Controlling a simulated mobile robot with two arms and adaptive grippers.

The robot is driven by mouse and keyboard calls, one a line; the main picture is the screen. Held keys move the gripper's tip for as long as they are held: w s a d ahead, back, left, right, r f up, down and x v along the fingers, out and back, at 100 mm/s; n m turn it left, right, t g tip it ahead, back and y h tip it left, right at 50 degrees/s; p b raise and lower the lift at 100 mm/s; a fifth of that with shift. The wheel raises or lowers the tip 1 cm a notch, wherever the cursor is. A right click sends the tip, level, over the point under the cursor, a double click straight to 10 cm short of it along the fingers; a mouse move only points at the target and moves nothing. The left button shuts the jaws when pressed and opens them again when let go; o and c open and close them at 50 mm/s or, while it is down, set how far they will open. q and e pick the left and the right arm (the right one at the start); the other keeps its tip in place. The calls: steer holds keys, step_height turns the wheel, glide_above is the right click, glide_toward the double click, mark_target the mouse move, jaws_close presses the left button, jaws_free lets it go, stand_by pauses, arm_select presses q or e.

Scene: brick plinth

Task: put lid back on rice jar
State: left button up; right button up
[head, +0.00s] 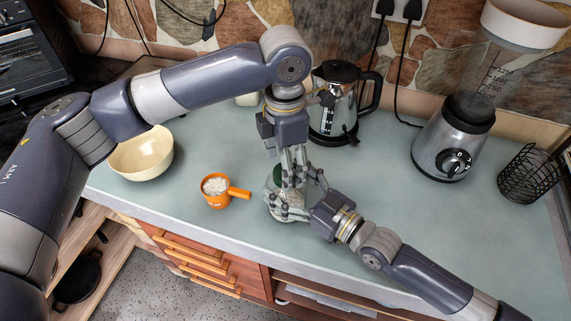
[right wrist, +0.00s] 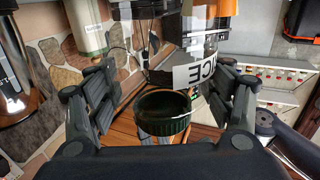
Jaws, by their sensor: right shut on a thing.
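The clear rice jar (head: 284,208) stands on the counter near its front edge, with white rice showing inside. Its RICE label (right wrist: 194,76) shows in the right wrist view. My right gripper (head: 292,206) reaches in from the right, its fingers shut around the jar's side. My left gripper (head: 291,172) points straight down over the jar's top, its fingers close together. A dark green lid (head: 276,176) shows at these fingers, largely hidden by them; I cannot tell whether they grip it or whether it sits on the rim.
An orange cup (head: 225,191) with white rice stands left of the jar, and a cream bowl (head: 141,153) farther left. A kettle (head: 335,100) stands behind. A blender (head: 455,135) and black wire basket (head: 528,174) are at the right. The counter between jar and blender is clear.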

arm_select(q)
steer(key=shift+r, duration=1.55)
steer(key=shift+c, duration=0.3)
